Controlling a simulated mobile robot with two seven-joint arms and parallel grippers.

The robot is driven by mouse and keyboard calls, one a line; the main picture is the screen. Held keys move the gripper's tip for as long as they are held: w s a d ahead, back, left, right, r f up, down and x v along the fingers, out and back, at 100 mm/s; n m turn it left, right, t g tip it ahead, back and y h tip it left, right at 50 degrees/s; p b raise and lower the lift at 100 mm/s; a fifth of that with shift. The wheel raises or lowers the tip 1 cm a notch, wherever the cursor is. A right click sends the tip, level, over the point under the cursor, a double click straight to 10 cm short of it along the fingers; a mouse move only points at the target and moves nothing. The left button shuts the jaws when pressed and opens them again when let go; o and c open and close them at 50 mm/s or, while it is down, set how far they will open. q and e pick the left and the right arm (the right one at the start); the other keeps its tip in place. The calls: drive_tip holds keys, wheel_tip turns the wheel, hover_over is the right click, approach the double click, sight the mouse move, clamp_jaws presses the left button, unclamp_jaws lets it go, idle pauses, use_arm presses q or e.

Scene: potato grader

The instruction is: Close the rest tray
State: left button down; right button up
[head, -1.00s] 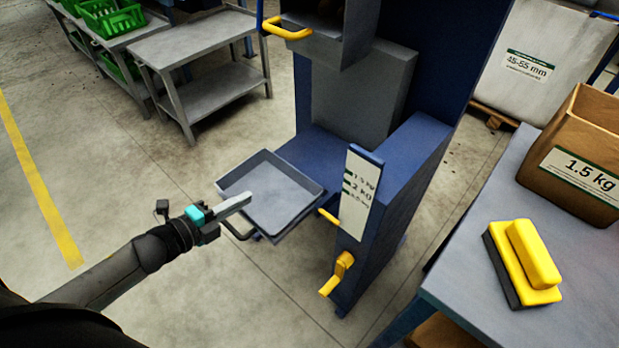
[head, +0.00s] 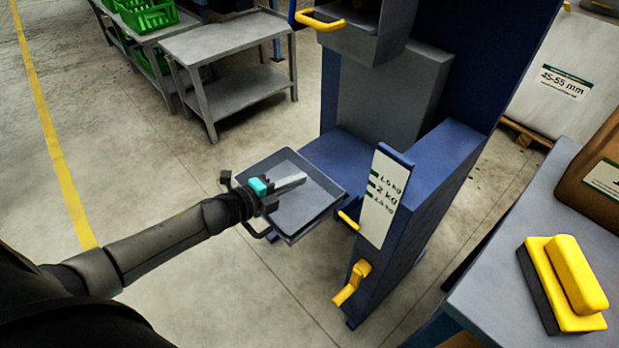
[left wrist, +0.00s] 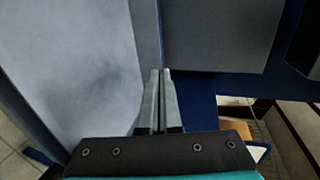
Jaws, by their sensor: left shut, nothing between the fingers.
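The rest tray (head: 318,190) is a shallow grey tray that stands out to the left of the blue grader (head: 425,190) in the head view. A dark handle shows at its near left side. My left gripper (head: 303,178) is shut and empty, and its fingers overlap the tray in the head view. In the left wrist view the shut fingertips (left wrist: 160,72) point along an edge of a grey surface, probably the tray (left wrist: 85,70). I cannot tell whether the fingers touch it. My right gripper is not in view.
A label board (head: 383,195) and yellow handles (head: 352,283) are on the grader's near side. A table at right holds a yellow brush (head: 570,275) and a cardboard box (head: 600,180). A grey side table (head: 225,45) stands behind. The floor left of the tray is clear.

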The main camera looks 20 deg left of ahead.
sight(319, 172)
use_arm(q)
drive_tip(key=shift+b+x, duration=0.7)
drive_tip(key=shift+x, duration=1.5)
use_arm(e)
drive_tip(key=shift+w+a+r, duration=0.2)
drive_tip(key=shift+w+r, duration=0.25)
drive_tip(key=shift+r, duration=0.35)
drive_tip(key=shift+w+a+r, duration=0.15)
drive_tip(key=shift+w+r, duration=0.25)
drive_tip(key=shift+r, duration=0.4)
